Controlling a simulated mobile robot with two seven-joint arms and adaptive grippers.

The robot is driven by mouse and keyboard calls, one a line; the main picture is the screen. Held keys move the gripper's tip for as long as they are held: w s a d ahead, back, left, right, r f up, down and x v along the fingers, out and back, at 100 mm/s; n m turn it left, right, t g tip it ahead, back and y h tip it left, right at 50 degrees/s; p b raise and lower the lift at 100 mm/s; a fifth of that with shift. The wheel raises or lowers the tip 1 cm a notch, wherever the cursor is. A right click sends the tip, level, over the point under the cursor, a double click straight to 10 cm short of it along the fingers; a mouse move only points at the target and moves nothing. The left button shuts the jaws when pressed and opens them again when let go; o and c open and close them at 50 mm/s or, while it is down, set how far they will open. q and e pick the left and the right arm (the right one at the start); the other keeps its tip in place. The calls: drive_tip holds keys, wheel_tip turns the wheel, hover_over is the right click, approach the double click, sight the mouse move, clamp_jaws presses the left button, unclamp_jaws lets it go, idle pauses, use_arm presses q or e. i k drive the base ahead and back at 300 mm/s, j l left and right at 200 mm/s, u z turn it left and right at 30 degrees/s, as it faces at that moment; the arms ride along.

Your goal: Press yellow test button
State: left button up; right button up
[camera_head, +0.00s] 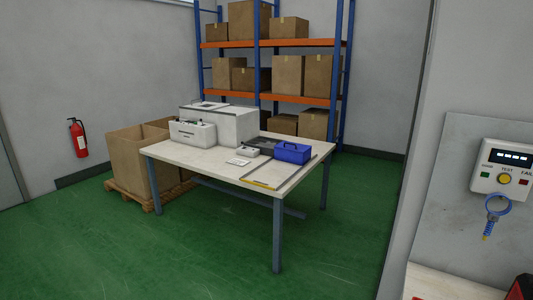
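The yellow test button (504,179) is on a white control box (502,171) at the right edge of the head view. The box is mounted on a grey panel (455,190). A label reading TEST sits above the button. Neither of my grippers is in view.
A light bench top (440,285) lies below the panel, with a red and black item (520,288) at the corner. A worktable (215,165) with a blue toolbox (293,152) stands mid-room. Shelving (290,43) with cardboard boxes is behind. Green floor is open in front.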

sight(504, 178)
drive_tip(key=z, duration=1)
